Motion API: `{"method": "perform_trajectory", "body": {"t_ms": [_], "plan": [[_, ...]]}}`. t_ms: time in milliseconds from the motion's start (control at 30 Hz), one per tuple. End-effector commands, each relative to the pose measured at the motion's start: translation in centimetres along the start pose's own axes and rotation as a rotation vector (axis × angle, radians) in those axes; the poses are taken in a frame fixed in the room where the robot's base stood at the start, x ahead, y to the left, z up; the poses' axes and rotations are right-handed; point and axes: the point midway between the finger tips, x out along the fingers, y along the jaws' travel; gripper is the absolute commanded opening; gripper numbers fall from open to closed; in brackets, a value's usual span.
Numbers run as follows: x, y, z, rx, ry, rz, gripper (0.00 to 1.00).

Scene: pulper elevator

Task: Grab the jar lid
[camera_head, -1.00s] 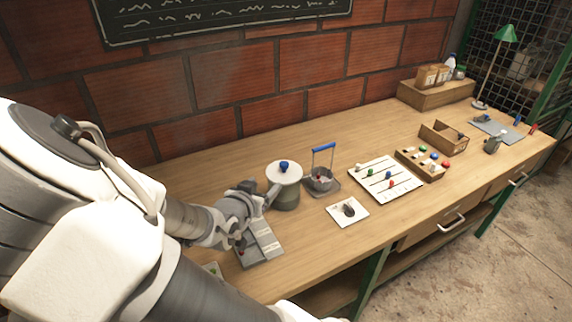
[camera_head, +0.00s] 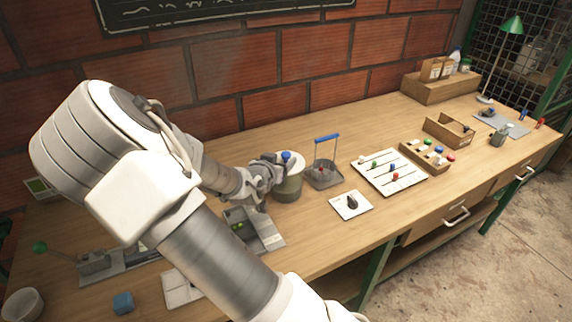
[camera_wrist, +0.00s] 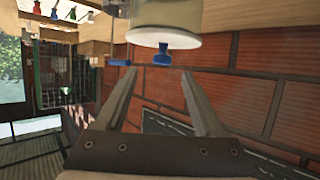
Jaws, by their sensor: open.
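The jar (camera_head: 289,188) stands on the bench with its pale lid (camera_head: 297,166) on top. A blue knob (camera_head: 287,155) sticks up from the lid. The wrist view appears upside down: the lid (camera_wrist: 155,37) is at the upper middle, with the knob (camera_wrist: 161,56) hanging below it. My gripper (camera_head: 274,162) is beside the knob in the head view and partly hides the lid. In the wrist view my gripper (camera_wrist: 155,72) is open and empty, with the knob just past its fingertips, between their lines. No contact with the knob shows.
A grey holder with a blue handle (camera_head: 326,138) stands close to the jar's right. A white plate with a dark knob (camera_head: 351,204) and a slider board (camera_head: 412,182) lie farther right. A grey device (camera_head: 262,238) lies in front of the jar. The brick wall is behind.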

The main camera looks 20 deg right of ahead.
Motion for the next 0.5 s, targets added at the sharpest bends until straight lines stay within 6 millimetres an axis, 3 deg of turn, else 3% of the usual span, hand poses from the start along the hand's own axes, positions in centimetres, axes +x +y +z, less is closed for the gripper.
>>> {"method": "perform_trajectory", "body": {"t_ms": [500], "plan": [[5.3,-0.2,0.4,0.0,-0.002,0.0,0.7]]}}
